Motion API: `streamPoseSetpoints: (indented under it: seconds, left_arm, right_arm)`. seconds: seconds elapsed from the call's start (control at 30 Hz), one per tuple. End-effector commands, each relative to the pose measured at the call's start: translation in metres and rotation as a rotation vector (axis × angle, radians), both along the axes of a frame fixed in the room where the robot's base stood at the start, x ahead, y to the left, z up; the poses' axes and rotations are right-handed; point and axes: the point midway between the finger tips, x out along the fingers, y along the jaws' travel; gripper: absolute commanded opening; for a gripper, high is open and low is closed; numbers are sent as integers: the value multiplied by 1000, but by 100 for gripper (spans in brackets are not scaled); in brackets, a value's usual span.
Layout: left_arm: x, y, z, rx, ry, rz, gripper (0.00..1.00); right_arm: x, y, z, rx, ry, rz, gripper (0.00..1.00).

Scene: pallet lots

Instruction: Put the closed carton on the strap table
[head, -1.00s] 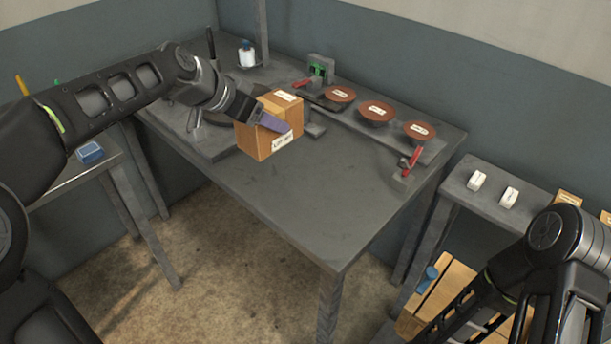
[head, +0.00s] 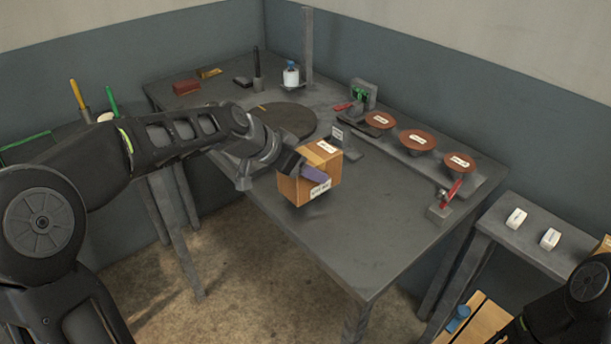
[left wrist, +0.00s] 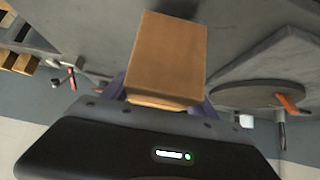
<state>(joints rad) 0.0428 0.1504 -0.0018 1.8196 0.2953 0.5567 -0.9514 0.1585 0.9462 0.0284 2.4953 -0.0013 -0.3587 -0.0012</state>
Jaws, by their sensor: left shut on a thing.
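The closed carton (head: 294,189) is a brown box with white labels on its top and side. My left gripper (head: 316,174) is shut on it, with a purple finger across its side. The carton is over the large grey table (head: 345,237), in front of the dark round plate (head: 283,121); whether its underside touches the table is hard to tell. In the left wrist view the carton (left wrist: 168,55) sits between the purple fingers (left wrist: 162,98). My right arm shows at the lower right, but its gripper is out of view.
A row of brown discs (head: 416,140) and a red-handled tool (head: 451,191) line the right side. A post (head: 308,45) and a white bottle (head: 291,74) stand at the back. A side table (head: 525,240) holds small white boxes. The table's front is clear.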

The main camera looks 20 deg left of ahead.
Motion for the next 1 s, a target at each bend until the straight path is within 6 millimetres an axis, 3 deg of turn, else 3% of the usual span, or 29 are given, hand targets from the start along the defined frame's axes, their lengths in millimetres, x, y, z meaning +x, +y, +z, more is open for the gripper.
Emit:
streamPoseSetpoints:
  seconds: [0.2,0.6,0.63,0.87,1.0]
  left_arm:
    - [0,0,-26,-1,-1,1,7]
    - [0,0,-30,-1,-2,1,7]
    - [0,0,-29,-1,0,1,70]
    - [0,0,-29,-1,2,0,88]
    - [0,0,-29,-1,2,0,89]
  right_arm:
    - [0,0,-3,0,0,0,36]
    - [0,0,-8,0,0,0,36]
    - [0,0,-6,0,0,0,36]
    - [0,0,-6,0,0,0,36]
    - [0,0,-6,0,0,0,36]
